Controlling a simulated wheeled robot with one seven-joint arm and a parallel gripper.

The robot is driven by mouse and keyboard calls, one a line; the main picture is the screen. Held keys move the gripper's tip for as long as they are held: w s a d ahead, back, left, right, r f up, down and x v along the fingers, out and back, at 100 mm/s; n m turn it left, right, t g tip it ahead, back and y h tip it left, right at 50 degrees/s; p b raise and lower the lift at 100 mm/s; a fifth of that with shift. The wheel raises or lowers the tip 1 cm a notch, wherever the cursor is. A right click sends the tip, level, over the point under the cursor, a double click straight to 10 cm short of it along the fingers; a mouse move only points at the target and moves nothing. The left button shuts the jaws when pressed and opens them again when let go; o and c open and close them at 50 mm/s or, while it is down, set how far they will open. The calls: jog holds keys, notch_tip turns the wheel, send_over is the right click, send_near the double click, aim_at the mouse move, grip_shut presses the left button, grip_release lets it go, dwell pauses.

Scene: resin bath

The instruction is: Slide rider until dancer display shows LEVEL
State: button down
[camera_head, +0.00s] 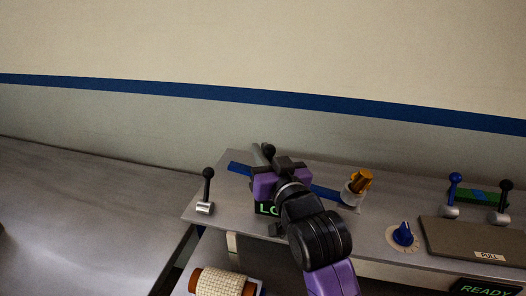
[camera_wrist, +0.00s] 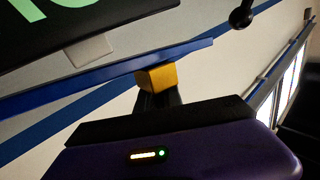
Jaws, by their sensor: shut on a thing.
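A long blue rail (camera_head: 325,193) lies along the panel; it also crosses the wrist view (camera_wrist: 70,100). My gripper (camera_head: 279,165) is over the rail's middle and hides part of it. In the wrist view a small yellow block (camera_wrist: 157,77) sits at my dark fingertips, against the rail; I take it for the rider. My gripper is shut on it. The dark display (camera_head: 266,209) shows green letters beginning "LO"; my gripper and wrist cover the rest. Part of its green lettering also shows in the wrist view (camera_wrist: 45,10).
A black-knobbed lever (camera_head: 207,186) stands at the left, an orange knob (camera_head: 360,181) near the rail's right end. Further right are a blue dial (camera_head: 403,234), a blue lever (camera_head: 454,188), a black lever (camera_head: 503,198) and a "READY" display (camera_head: 486,291). A pale roll (camera_head: 220,283) lies in front.

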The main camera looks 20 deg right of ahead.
jog(key=shift+r, duration=0.45)
jog(key=w+a, duration=0.2)
jog(key=shift+w+a+r, duration=0.1)
jog(key=shift+a+r, duration=0.25)
jog(key=c, duration=1.5)
grip_release()
jog(key=shift+o, duration=0.2)
jog(key=shift+f, duration=0.25)
jog(key=s+b, duration=0.1)
jog(key=s, duration=0.6)
jog(key=shift+s+a+b, duration=0.2)
jog(key=shift+s+b, duration=0.1)
jog(key=shift+s, duration=0.1)
